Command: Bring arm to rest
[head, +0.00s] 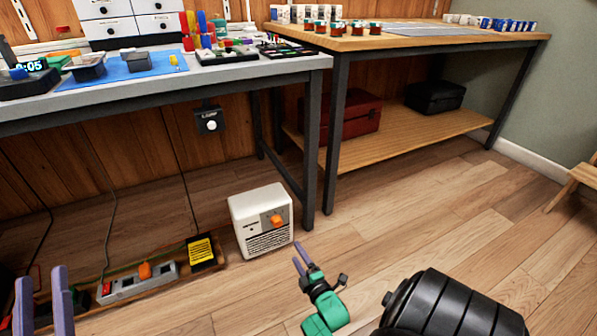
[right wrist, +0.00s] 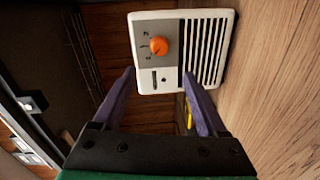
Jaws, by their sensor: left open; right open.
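My right gripper (head: 301,258) is low over the floor in the head view, just right of a white heater with an orange knob (head: 262,222). Its purple fingers are apart, and nothing is between them. In the right wrist view the open fingers (right wrist: 159,80) point at the heater (right wrist: 213,45), whose orange knob and dark slots face the camera. I cannot tell whether the fingers touch it. My left gripper (head: 44,290) is at the bottom left corner of the head view, with its two purple fingers apart and empty. Most of the left arm is out of view.
A grey workbench (head: 290,64) and a wooden bench (head: 400,40) with a lower shelf stand above. Cables hang behind.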

